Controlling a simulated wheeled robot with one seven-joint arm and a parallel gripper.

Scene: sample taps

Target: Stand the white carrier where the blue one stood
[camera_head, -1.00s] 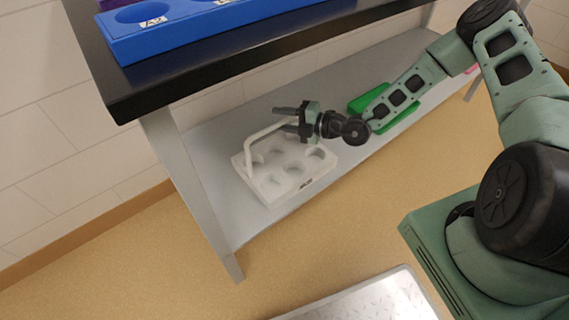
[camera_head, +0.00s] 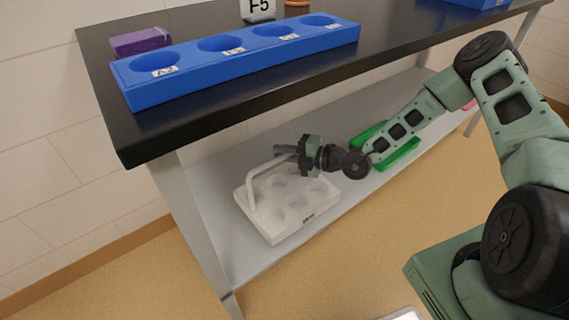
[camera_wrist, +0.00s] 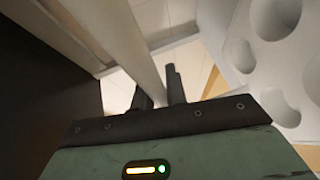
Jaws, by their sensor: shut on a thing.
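The white carrier (camera_head: 298,225), with several round wells and a tall handle (camera_head: 252,183), is at the left end of the grey lower shelf. It looks upright; I cannot tell whether it rests on the shelf or hangs just above it. My gripper (camera_head: 285,154) is shut on the top bar of its handle. In the wrist view the pale handle (camera_wrist: 135,45) runs down to between my fingers (camera_wrist: 160,88), and the carrier's wells (camera_wrist: 272,100) show at the right. No blue carrier with a handle is in view.
A long blue rack (camera_head: 240,62) with labelled wells stands on the black worktop (camera_head: 200,118) above the shelf. A green tray (camera_head: 400,152) lies farther right on the shelf (camera_head: 225,180).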

